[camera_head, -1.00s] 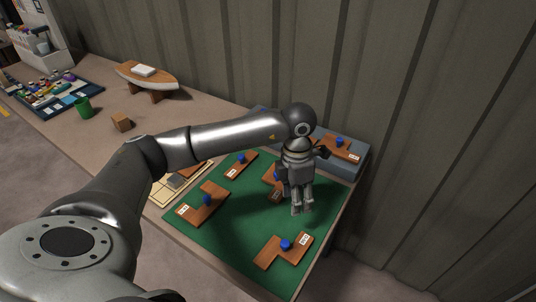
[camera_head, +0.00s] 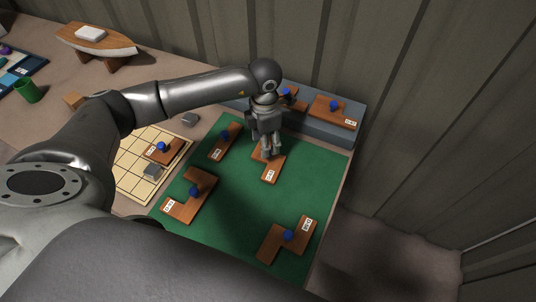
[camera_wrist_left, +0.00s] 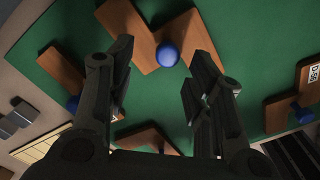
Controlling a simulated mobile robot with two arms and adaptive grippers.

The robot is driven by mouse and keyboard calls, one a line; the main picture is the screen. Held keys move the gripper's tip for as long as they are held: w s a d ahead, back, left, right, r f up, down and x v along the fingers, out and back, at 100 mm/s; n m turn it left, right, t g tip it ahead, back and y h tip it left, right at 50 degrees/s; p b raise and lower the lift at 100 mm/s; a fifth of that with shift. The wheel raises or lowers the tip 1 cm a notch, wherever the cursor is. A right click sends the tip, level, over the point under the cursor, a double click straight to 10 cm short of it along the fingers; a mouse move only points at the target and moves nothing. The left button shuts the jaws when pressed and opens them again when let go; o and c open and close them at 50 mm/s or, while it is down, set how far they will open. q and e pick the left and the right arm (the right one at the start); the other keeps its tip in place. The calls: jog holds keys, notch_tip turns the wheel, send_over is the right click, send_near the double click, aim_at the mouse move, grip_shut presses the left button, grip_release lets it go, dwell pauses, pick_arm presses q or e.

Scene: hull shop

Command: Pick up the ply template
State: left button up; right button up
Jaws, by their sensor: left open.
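Several brown ply templates with blue knobs and small white labels lie on a green mat (camera_head: 225,225); the frames do not tell which one is meant. My left gripper (camera_head: 266,155) points down over a template (camera_head: 271,173) at the mat's back middle and partly hides it. In the left wrist view my left gripper (camera_wrist_left: 162,58) is open and empty. An angled template (camera_wrist_left: 125,30) lies beyond its fingers, with its blue knob (camera_wrist_left: 167,55) between the fingertips in the picture. Contact with the knob cannot be told. My right gripper is not in view.
Other templates lie at the mat's left (camera_head: 190,200), back left (camera_head: 226,140) and front right (camera_head: 288,240). A grey-blue ledge (camera_head: 310,122) with templates stands behind. A gridded board (camera_head: 128,180) lies left, and a boat model (camera_head: 97,45) farther back. The corrugated wall (camera_head: 420,110) is close.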

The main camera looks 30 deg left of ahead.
pick_arm(q)
jog(key=f, duration=0.1)
jog(key=d+f+p, duration=0.1)
jog(key=f, duration=0.1)
jog(key=shift+f, duration=0.75)
jog(key=shift+c, duration=0.2)
jog(key=c, duration=0.5)
grip_shut()
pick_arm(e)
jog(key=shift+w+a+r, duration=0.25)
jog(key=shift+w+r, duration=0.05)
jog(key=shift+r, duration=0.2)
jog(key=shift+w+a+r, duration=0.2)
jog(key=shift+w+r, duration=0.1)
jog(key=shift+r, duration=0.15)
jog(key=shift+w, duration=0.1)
pick_arm(q)
jog(key=shift+r, duration=0.2)
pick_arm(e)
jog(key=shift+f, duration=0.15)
